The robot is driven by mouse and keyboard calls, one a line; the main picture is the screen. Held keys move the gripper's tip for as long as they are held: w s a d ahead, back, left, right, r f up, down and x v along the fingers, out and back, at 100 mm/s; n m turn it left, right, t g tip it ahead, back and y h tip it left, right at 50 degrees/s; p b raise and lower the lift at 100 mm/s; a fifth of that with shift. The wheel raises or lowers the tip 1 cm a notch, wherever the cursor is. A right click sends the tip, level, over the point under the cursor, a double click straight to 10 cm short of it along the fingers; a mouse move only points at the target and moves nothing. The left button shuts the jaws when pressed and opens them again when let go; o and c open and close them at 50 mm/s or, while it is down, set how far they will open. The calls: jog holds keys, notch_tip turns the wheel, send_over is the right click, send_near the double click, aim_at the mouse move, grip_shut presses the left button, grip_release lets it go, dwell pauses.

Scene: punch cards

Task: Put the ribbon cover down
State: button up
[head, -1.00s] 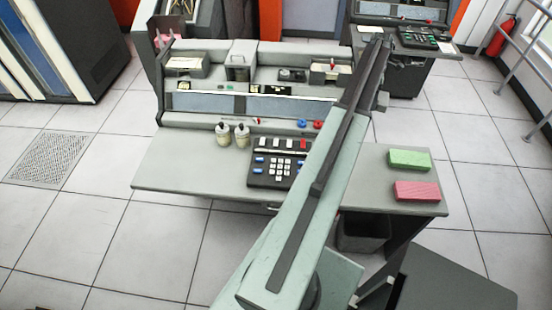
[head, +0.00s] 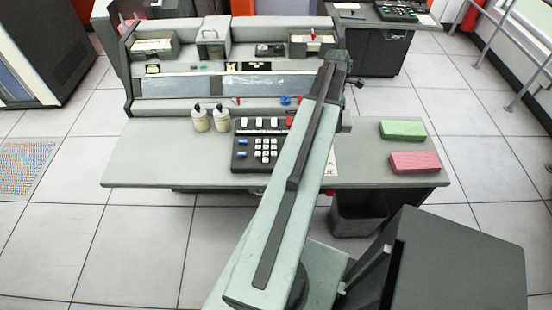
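The grey card punch machine (head: 120,160) stands ahead with its desk facing me. A light grey raised hood (head: 214,30) sits on its top, left of centre. It may be the ribbon cover, but I cannot tell for sure. My arm reaches up across the desk, right of the keyboard. The dark end of my arm, with my gripper (head: 340,75), is over the right part of the machine, right of the hood. The fingers cannot be made out, nor anything between them.
A black keyboard (head: 258,150) and two cream bottles (head: 211,119) are on the desk. Green (head: 402,130) and pink (head: 415,161) card stacks lie at its right end. A dark grey box (head: 465,260) is at the lower right. Tiled floor is open at left.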

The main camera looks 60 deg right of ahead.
jog(key=shift+n, duration=0.5)
jog(key=a+f+b, duration=0.1)
jog(key=a, duration=0.2)
jog(key=a+f+b, duration=0.1)
jog(key=a+f, duration=0.1)
jog(key=a+f+b, duration=0.1)
jog(key=a+f, duration=0.1)
jog(key=a, duration=0.1)
jog(key=shift+s+a+f, duration=0.15)
jog(key=shift+a+f, duration=0.1)
jog(key=shift+a, duration=0.05)
jog(key=d, duration=0.5)
jog(key=d+f+b, duration=0.1)
jog(key=d, duration=1)
jog(key=shift+s+d+f+b, duration=0.15)
jog(key=shift+s+f+b, duration=0.05)
jog(key=shift+s+b, duration=0.1)
jog(key=shift+f+b, duration=2)
jog(key=o, duration=1.3)
jog(key=shift+r, duration=0.1)
jog(key=shift+o, duration=0.2)
jog(key=shift+r, duration=0.15)
notch_tip(320, 180, up, 12)
jog(key=w+p, duration=0.1)
jog(key=p, duration=1.1)
jog(key=shift+w+a, duration=0.2)
jog(key=shift+a, duration=0.2)
